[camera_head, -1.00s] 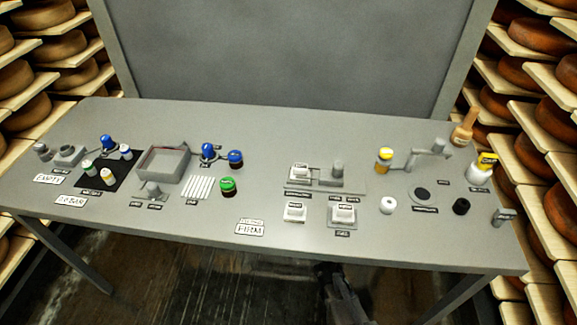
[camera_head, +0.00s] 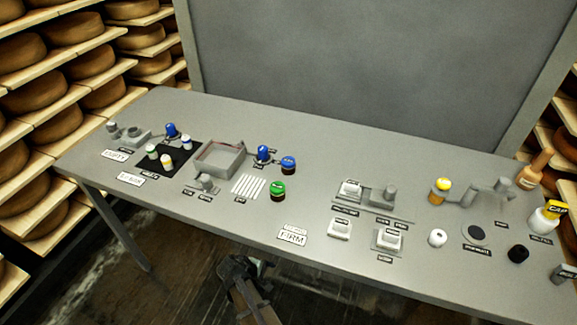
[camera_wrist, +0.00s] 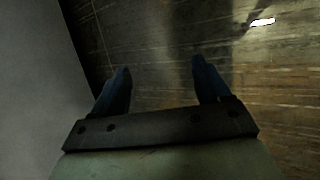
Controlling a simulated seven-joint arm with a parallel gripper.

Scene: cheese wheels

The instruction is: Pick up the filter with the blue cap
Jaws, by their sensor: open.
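A small white piece with a blue cap (camera_head: 186,142) stands on the black mat (camera_head: 180,168). A white piece with a green cap (camera_head: 152,151) and one with a yellow cap (camera_head: 166,160) stand beside it. Other blue-topped things are a blue item (camera_head: 171,130) behind the mat, a blue item (camera_head: 263,153) by the tray and a dark jar with a blue lid (camera_head: 288,164). Labels are too small to tell which is the filter. My gripper (camera_wrist: 160,72) is open and empty over the floor, in front of the table; its arm shows low in the head view.
The grey table (camera_head: 330,160) holds an open grey tray (camera_head: 215,168), a green-lidded jar (camera_head: 278,190), white strips (camera_head: 248,186) and small devices on the right. The table's front edge lies between my gripper and the mat. Cheese shelves flank the table.

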